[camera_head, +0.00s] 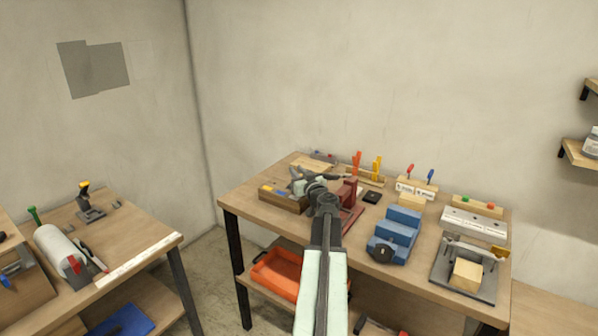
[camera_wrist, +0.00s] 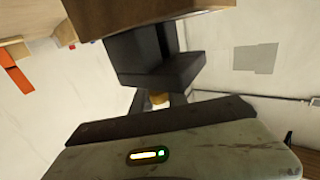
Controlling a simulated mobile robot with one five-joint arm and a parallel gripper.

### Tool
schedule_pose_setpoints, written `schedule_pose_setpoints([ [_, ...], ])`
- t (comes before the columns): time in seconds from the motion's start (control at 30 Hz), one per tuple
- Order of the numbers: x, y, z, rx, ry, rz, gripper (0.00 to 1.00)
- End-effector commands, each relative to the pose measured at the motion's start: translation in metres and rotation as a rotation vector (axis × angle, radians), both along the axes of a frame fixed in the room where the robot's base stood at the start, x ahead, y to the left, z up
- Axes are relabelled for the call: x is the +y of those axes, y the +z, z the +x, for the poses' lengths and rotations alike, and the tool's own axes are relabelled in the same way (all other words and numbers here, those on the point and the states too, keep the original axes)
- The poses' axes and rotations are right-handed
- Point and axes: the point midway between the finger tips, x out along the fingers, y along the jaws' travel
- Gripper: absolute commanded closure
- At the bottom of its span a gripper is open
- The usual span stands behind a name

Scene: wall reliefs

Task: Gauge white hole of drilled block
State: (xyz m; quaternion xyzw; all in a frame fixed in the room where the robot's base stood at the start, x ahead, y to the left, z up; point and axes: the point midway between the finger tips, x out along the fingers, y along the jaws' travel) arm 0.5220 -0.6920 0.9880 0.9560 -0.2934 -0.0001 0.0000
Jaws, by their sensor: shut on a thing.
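My gripper (camera_head: 314,186) is over the left part of the workbench, just right of a brown wooden block (camera_head: 284,202) with yellow and blue marks on top. I cannot make out a white hole there. In the wrist view my gripper (camera_wrist: 158,98) is shut on a small yellow-orange piece (camera_wrist: 159,97), mostly hidden between the dark jaws. A brown wooden block face (camera_wrist: 140,14) shows at the top of the wrist view; I cannot tell whether it is the same block, or whether the held piece touches it.
A red vise (camera_head: 349,205) stands just right of my gripper. Blue stepped blocks (camera_head: 398,230), a white holed strip (camera_head: 473,223) and a grey fixture with a wooden cube (camera_head: 467,274) are further right. Orange and yellow clamps (camera_head: 357,163) stand behind.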

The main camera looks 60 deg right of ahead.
Motion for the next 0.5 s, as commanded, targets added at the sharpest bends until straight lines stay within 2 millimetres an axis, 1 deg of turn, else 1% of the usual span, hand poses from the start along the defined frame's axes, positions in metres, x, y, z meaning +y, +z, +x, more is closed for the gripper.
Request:
schedule_pose_setpoints([
  [0.07,0.0,0.007,0.0,0.0,0.0,0.0,1.0],
  [0.2,0.0,0.027,0.0,0.0,0.0,0.0,1.0],
  [0.27,0.0,0.033,0.0,0.0,0.0,0.0,1.0],
  [0.5,0.0,0.03,0.0,0.0,0.0,0.0,1.0],
])
